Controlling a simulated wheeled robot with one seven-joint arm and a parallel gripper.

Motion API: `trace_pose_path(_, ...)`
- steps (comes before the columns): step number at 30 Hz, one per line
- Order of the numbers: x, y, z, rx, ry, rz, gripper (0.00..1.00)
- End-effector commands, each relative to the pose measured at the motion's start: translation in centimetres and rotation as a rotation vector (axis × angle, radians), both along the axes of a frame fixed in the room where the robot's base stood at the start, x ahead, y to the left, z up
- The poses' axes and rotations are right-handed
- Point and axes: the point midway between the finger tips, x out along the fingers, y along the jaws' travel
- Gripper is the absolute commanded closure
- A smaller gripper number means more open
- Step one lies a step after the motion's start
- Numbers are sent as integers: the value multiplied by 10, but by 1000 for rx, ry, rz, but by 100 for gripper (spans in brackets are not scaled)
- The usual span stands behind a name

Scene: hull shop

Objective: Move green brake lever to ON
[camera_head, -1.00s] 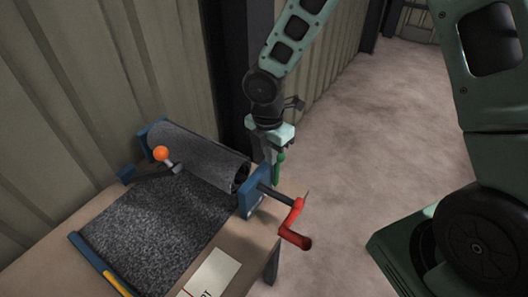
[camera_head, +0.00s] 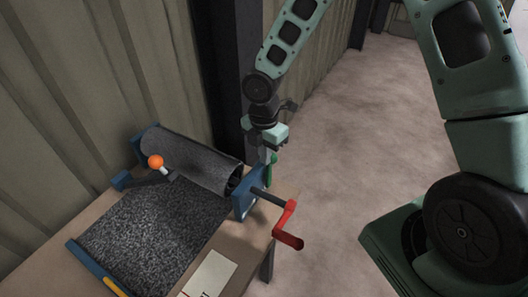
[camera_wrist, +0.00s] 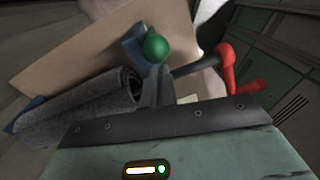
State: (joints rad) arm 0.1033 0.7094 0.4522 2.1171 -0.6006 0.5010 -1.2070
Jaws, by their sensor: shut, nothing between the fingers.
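The green brake lever (camera_head: 272,170) stands at the right end of the roller, by the blue end bracket (camera_head: 245,196). Its round green knob (camera_wrist: 156,47) shows near the top middle of the wrist view. My gripper (camera_head: 266,154) is shut and empty, pointing down right beside the green lever. In the wrist view my gripper (camera_wrist: 156,85) sits just below the knob in the picture. I cannot tell whether it touches the lever. The lever's lower part is mostly hidden, and no ON mark is readable.
A red crank (camera_head: 288,230) sticks out from the right bracket, close to my gripper. An orange-knobbed lever (camera_head: 156,162) stands at the roller's left. A white card (camera_head: 211,274) lies on the wooden bench. A dark post stands behind; open floor (camera_head: 345,130) lies to the right.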

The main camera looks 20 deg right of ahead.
Motion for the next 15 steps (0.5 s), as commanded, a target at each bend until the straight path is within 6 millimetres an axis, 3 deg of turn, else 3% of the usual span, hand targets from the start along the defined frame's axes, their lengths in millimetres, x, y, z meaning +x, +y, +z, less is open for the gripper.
trace_pose_path(15,23,-32,6,211,151,-12,100)
